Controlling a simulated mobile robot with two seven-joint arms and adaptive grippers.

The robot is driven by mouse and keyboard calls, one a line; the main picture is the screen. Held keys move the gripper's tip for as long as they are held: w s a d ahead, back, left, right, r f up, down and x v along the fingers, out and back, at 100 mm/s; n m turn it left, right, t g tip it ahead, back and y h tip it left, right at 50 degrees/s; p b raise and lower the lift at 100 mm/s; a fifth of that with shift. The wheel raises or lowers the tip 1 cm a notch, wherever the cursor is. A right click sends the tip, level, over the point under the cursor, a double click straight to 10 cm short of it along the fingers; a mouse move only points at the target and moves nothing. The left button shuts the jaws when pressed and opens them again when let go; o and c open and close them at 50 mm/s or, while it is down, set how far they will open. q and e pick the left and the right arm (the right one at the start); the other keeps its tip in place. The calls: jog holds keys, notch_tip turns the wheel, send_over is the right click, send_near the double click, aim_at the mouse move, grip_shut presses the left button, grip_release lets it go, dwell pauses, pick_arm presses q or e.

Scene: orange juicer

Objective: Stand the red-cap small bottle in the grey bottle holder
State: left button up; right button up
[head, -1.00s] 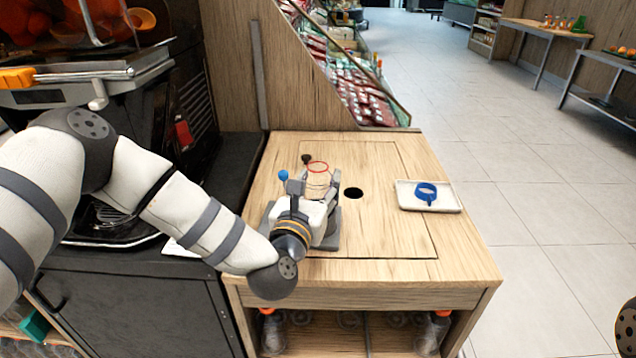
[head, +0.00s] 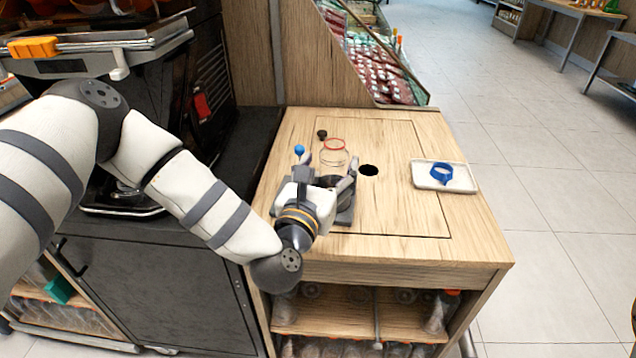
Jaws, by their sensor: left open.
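A clear small vessel with a red ring at its top (head: 335,147), seemingly the red-cap small bottle, stands upright on the wooden table. Its lower part is partly hidden by my left gripper (head: 328,170). The gripper is open, with its fingers to the left and right of the vessel's lower part. I cannot tell whether they touch it. A dark grey base (head: 345,214), perhaps the bottle holder, shows beneath and beside the gripper, mostly hidden. My right gripper is not in view.
A blue ball (head: 299,149) and a black knob (head: 322,134) show near the vessel. A round hole (head: 368,170) is to its right. A white tray (head: 425,184) holds a blue ring-shaped thing (head: 442,174). The table's front right (head: 440,245) is clear. Bottles (head: 437,312) stand on the shelf below.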

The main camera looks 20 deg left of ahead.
pick_arm(q)
jog(key=s, duration=0.8)
jog(key=s+d+f+m+g+h, duration=0.25)
jog(key=s+f+m+g, duration=0.25)
jog(key=s+f+m, duration=0.4)
jog(key=s+d+f+m+g+h, duration=0.2)
jog(key=s+d+f+m+g, duration=0.25)
jog(key=s+f+m, duration=0.4)
jog(key=s+a+f+m+g+y, duration=0.1)
jog(key=s+a+f+m+g, duration=0.25)
jog(key=s+f+m, duration=0.35)
jog(key=s+a+f+m+g+y, duration=0.1)
jog(key=s+a+f+m+g, duration=0.3)
jog(key=s, duration=0.6)
jog(key=s+a+r+m+g+y, duration=0.25)
jog(key=s+a+m+g, duration=0.25)
jog(key=s+m, duration=0.4)
jog(key=shift+n+t+h, duration=0.3)
jog(key=shift+n+t, duration=0.45)
jog(key=shift+t, duration=0.15)
jog(key=w+r+p, duration=0.3)
jog(key=w+r, duration=0.1)
jog(key=shift+r+p, duration=0.2)
jog(key=shift+p, duration=0.1)
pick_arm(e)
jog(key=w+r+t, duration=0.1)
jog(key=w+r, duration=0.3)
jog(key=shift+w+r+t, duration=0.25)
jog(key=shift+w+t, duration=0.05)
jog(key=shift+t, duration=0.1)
